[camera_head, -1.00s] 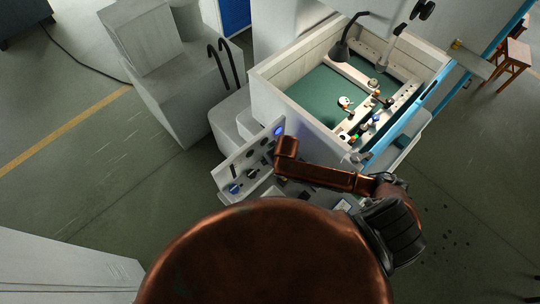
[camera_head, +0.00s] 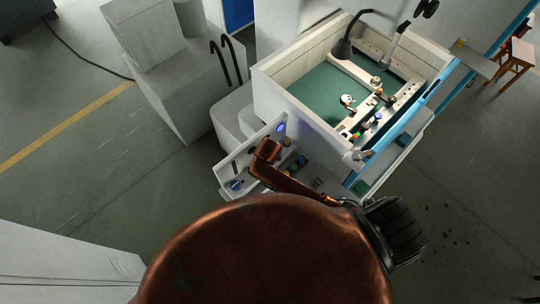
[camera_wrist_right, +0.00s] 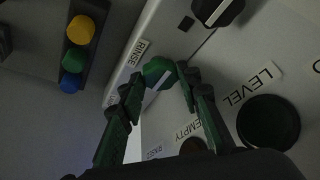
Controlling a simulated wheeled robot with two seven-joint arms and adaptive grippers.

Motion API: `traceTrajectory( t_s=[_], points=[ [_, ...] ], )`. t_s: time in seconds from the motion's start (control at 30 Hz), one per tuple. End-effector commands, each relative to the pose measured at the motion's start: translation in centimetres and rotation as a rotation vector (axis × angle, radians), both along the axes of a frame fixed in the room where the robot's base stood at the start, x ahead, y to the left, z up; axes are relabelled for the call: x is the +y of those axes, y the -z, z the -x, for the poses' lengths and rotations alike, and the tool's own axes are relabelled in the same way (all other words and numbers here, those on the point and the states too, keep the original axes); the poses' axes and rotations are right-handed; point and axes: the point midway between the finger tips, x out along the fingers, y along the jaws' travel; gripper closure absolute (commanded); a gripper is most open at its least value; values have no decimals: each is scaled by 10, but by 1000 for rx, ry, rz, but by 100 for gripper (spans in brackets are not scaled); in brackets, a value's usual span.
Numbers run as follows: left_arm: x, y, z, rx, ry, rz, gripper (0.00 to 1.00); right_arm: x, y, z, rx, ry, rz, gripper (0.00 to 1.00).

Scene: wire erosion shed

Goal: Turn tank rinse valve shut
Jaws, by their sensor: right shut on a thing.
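In the right wrist view, a green valve knob (camera_wrist_right: 158,70) with a pale stripe or lever sits near the RINSE label (camera_wrist_right: 138,52) on a light grey panel. My right gripper (camera_wrist_right: 163,80) has its two dark fingers on either side of this knob, shut on it. The fingers hide part of the knob. In the head view, my copper right arm reaches over the control panel (camera_head: 232,167); the knob and the right gripper cannot be made out there. My left gripper is in neither view.
A black round knob (camera_wrist_right: 268,122) by the LEVEL label and a black-and-white knob (camera_wrist_right: 218,10) flank the valve. Yellow (camera_wrist_right: 80,30), green and blue buttons stand at left. The open tank (camera_head: 320,95) with fixtures is beyond the panel.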

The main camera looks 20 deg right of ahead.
Motion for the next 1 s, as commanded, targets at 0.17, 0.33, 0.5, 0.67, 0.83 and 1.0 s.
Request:
traceTrajectory(
  t_s=[0.17, 0.33, 0.5, 0.67, 0.83, 1.0],
  points=[
    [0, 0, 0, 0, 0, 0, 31, 0, 0, 0, 0, 16, 0, 93],
    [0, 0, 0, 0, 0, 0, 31, 0, 0, 0, 0, 17, 0, 93],
    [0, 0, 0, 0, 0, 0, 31, 0, 0, 0, 0, 16, 0, 68],
    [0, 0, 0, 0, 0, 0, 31, 0, 0, 0, 0, 16, 0, 61],
    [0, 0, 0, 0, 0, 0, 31, 0, 0, 0, 0, 15, 0, 61],
    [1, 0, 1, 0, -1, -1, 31, 3, -9, 2, -2, 14, -2, 61]
  ],
)
